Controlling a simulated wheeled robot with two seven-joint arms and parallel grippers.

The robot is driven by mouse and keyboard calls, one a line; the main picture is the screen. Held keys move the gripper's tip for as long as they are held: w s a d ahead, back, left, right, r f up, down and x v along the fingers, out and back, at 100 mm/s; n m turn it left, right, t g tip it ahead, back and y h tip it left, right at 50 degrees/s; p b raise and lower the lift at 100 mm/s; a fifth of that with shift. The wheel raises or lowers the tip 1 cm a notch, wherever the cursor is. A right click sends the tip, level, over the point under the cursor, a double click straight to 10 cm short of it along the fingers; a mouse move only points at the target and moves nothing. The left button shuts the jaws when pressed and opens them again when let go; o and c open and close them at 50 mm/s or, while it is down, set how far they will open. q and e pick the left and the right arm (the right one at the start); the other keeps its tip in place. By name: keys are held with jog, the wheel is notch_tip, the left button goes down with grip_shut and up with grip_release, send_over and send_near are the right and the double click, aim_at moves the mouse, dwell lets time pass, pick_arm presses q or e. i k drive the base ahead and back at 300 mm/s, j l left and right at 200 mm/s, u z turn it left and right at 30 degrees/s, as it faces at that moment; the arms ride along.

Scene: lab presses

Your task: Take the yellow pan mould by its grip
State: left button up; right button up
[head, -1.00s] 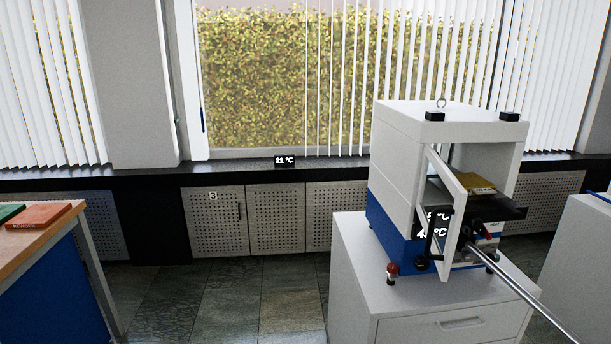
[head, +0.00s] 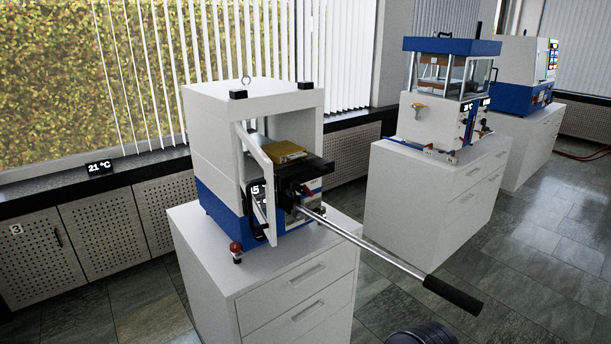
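A flat yellow block (head: 284,153), which looks like the yellow pan mould, sits inside the open front of the nearest white-and-blue press (head: 207,150). It lies near a black plate (head: 308,172) that juts out to the right. I cannot make out a grip on the mould. The press door (head: 257,168) stands open at the front left. Neither of my grippers shows in the view.
A long metal lever with a black handle (head: 452,293) sticks out from the press over the aisle. The press stands on a white drawer cabinet (head: 290,290). More machines stand behind, including one with a blue top (head: 451,46). Tiled floor (head: 520,240) is free at right.

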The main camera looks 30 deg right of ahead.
aim_at(284, 151)
jog(key=i+l+z, duration=0.1)
jog(key=l+z, duration=0.15)
jog(key=l, duration=0.2)
jog(key=l+z, duration=0.4)
jog(key=i+l+z, duration=0.15)
jog(key=z, duration=0.2)
jog(key=i+l+z, duration=0.15)
jog(key=l+z, duration=0.25)
jog(key=i+l+u, duration=0.15)
jog(key=i+l, duration=0.05)
jog(key=l, duration=0.05)
